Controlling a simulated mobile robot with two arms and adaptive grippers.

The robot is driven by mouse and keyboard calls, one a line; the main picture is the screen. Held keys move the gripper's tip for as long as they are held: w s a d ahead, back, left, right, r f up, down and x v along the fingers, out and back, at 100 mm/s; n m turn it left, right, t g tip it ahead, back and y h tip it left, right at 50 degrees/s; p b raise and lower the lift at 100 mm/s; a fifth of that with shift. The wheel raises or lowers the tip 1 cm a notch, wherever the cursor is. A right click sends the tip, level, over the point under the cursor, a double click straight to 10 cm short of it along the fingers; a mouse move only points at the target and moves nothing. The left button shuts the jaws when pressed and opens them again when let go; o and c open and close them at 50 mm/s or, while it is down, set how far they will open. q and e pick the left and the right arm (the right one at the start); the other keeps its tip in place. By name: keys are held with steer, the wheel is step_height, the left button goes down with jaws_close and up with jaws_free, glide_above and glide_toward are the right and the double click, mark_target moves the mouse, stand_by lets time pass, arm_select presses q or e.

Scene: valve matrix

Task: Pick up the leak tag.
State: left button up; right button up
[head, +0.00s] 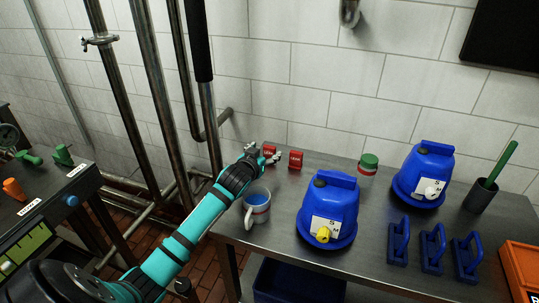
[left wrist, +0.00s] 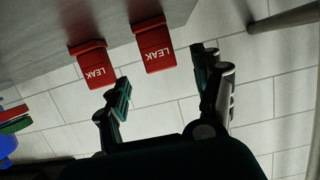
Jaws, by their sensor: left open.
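Two red leak tags with white LEAK lettering stand on the steel table near the wall. In the head view the left tag (head: 268,150) is partly hidden behind my left gripper (head: 267,157), and the right tag (head: 296,159) stands clear beside it. In the left wrist view, which is upside down, my left gripper (left wrist: 163,82) is open and empty. One tag (left wrist: 154,48) lies ahead of the gap between its fingers. The other tag (left wrist: 90,64) is beyond the left finger. My right gripper does not show.
A mug (head: 258,208) stands just below my left gripper on the steel table (head: 285,256). Blue canisters (head: 330,207), a green-lidded jar (head: 368,164) and several blue handled blocks (head: 432,246) stand to the right. The tiled wall (head: 290,75) is close behind the tags.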

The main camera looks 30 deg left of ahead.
mark_target(269, 148)
arm_select(q)
steer(key=shift+r+p+x, duration=0.15)
steer(key=shift+x, duration=1.2)
steer(key=shift+r+p+x, duration=0.15)
steer(key=shift+x, duration=1.15)
steer(key=shift+a, duration=0.1)
steer(key=shift+c, duration=0.4)
steer(key=c, duration=1)
